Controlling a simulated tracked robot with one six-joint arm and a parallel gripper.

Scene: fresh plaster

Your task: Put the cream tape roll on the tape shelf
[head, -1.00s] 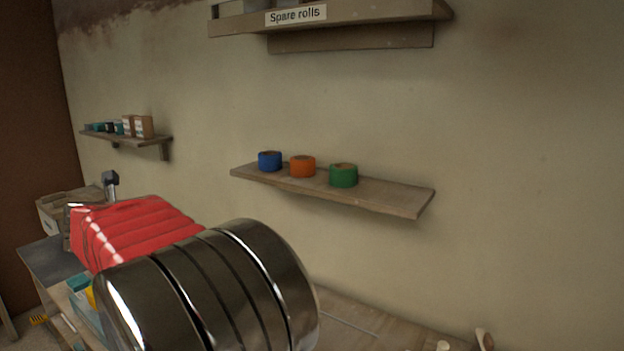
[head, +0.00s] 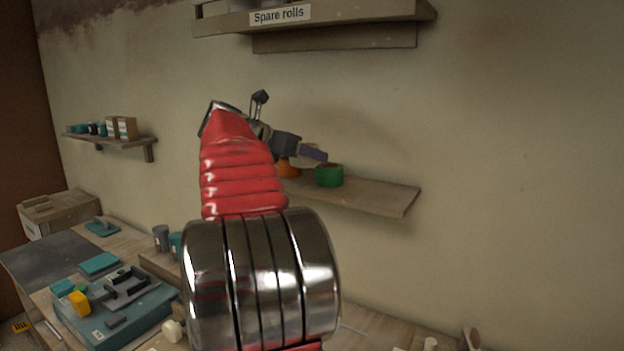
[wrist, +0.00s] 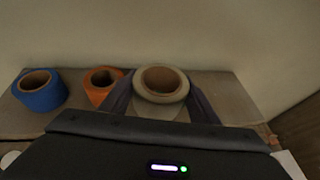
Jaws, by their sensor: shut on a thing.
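My gripper (wrist: 160,98) is shut on the cream tape roll (wrist: 143,92), with a dark finger on each side of it in the wrist view. The roll's open core faces up toward the camera. In the head view my gripper (head: 313,154) is in front of the tape shelf (head: 372,192), and the roll is mostly hidden there. The shelf holds an orange roll (head: 288,170) and a green roll (head: 329,176). The wrist view shows a blue roll (wrist: 40,92) and the orange roll to the left of the held roll. I cannot tell whether the cream roll touches the board.
A higher shelf labelled "Spare rolls" (head: 330,18) is above. A small shelf (head: 110,141) with boxes and tins hangs at left. Below is a workbench with a teal case (head: 120,318) and tools. The tape shelf's right end is bare.

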